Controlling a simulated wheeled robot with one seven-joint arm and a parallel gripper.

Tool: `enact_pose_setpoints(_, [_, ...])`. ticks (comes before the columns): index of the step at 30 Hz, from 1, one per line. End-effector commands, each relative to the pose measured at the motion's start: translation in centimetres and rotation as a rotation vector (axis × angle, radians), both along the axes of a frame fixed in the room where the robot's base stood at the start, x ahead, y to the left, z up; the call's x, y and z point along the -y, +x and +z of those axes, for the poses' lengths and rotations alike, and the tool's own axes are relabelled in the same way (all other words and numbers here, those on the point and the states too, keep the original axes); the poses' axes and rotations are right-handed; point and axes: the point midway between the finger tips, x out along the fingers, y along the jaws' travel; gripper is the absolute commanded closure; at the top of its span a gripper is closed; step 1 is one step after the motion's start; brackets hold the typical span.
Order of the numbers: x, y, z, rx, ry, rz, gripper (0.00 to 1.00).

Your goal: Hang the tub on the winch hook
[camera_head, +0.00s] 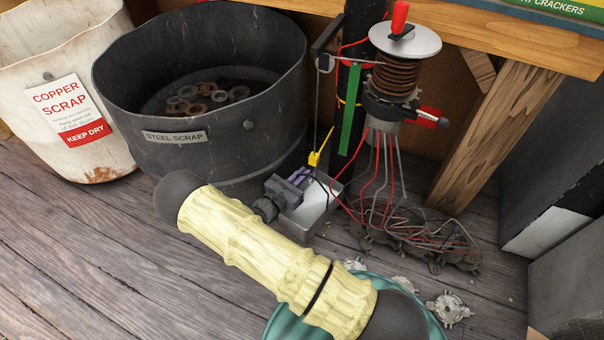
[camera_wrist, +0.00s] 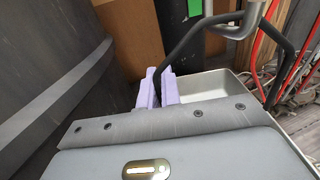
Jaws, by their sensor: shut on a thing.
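The tub (camera_head: 318,212) is a small grey metal box by the foot of the black post, and it also shows in the wrist view (camera_wrist: 205,84). Its dark handle (camera_wrist: 190,37) rises above it. My gripper (camera_head: 297,176) has lilac fingers, which also show in the wrist view (camera_wrist: 160,88), shut on the left side of the handle. The yellow winch hook (camera_head: 314,158) hangs on a thin cable just above the tub. I cannot tell whether the handle is on the hook. Part of the tub is hidden behind my gripper.
The winch (camera_head: 397,76) stands on the post above. A black steel scrap bin (camera_head: 215,160) is close on the left, with a white copper scrap bin (camera_head: 60,90) beyond. Red and grey wires (camera_head: 410,210) hang at the right.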

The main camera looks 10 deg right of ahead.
Motion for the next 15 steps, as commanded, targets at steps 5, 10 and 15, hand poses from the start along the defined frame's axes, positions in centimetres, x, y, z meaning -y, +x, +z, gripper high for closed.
enact_pose_setpoints(5, [0.02,0.03,0.0,0.001,-0.002,0.0,1.0])
enact_pose_setpoints(10, [0.05,0.02,-0.01,0.001,-0.002,-0.001,0.89])
enact_pose_setpoints(15, [0.06,0.01,-0.03,0.001,-0.001,-0.001,0.69])
